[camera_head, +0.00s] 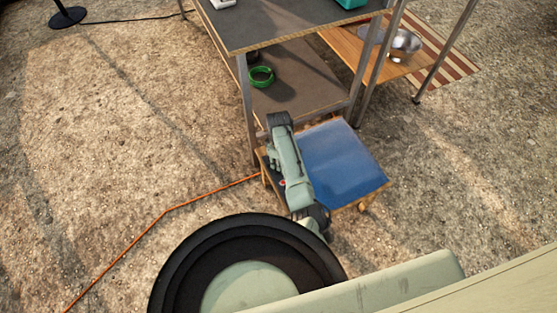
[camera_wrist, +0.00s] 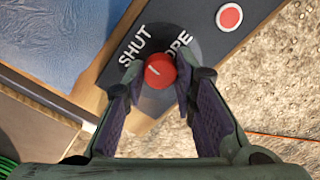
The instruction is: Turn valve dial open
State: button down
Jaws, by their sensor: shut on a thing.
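The valve dial is a small round red knob (camera_wrist: 160,71) with a white pointer line, seen in the wrist view. It sits on a dark round plate (camera_wrist: 152,102) lettered SHUT on the left and OPE, partly covered, on the right. The pointer line slants to the upper left, nearer the SHUT lettering. My gripper (camera_wrist: 160,78) has its two fingers on either side of the knob and is shut on it. In the head view, my arm covers the dial, and my gripper's fingertips cannot be made out.
A red button on a white base (camera_wrist: 229,17) is on the same dark panel, right of the dial. A blue-topped low table (camera_head: 342,160) stands beside a grey-topped shelf bench (camera_head: 290,28). A green coil (camera_head: 261,77) lies on its lower shelf. An orange cable (camera_head: 165,212) crosses the ground.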

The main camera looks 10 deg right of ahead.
jog(key=m+p, duration=0.1)
jog(key=m, duration=0.2)
jog(key=shift+a, duration=0.15)
jog(key=m+p, duration=0.1)
jog(key=m, duration=0.4)
jog(key=m+p, duration=0.1)
jog(key=m, duration=0.3)
jog(key=shift+m, duration=2.2)
jog(key=c, duration=1.3)
grip_release()
